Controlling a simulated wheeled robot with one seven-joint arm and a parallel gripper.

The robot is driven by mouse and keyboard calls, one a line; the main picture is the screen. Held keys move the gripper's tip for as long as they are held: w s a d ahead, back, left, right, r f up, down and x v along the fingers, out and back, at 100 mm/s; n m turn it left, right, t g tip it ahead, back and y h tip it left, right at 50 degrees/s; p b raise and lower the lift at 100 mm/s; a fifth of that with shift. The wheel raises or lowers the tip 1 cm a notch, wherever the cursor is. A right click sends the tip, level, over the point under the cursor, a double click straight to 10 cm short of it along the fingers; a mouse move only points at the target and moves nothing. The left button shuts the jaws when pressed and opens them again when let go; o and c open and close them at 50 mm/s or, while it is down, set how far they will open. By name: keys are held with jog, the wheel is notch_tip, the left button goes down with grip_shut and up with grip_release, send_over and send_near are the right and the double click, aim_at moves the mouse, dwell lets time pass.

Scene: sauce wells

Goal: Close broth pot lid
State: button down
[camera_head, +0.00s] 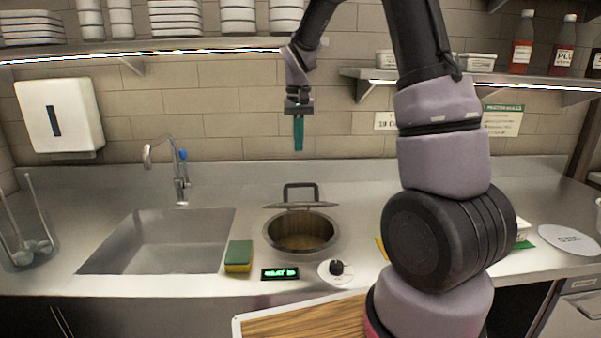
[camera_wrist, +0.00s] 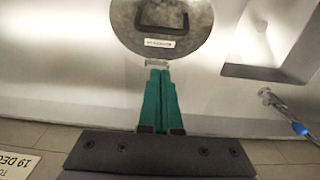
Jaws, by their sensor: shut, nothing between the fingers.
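The broth pot (camera_head: 301,232) is a round steel well sunk in the counter, and brown broth shows inside it. Its lid (camera_head: 300,206) is raised at the back of the well, with a dark square handle (camera_head: 301,190) on it. In the wrist view the lid (camera_wrist: 133,38) is a grey disc with the handle (camera_wrist: 163,14) and a small label near its rim. My gripper (camera_head: 298,148) points down above and behind the lid, apart from it. Its teal fingers (camera_wrist: 160,72) are together and empty. The lid hides part of the pot's back rim.
A sink (camera_head: 160,242) with a faucet (camera_head: 180,170) lies to the left. A green and yellow sponge (camera_head: 239,256), a green display (camera_head: 280,274) and a knob (camera_head: 337,268) sit in front of the pot. A wooden board (camera_head: 305,318) is nearer. Shelves hang above.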

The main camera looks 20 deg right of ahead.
notch_tip(320, 180, down, 8)
jog(key=s, duration=0.2)
jog(key=shift+s+a+f, duration=0.2)
jog(key=shift+s, duration=0.05)
jog(key=shift+f, duration=0.1)
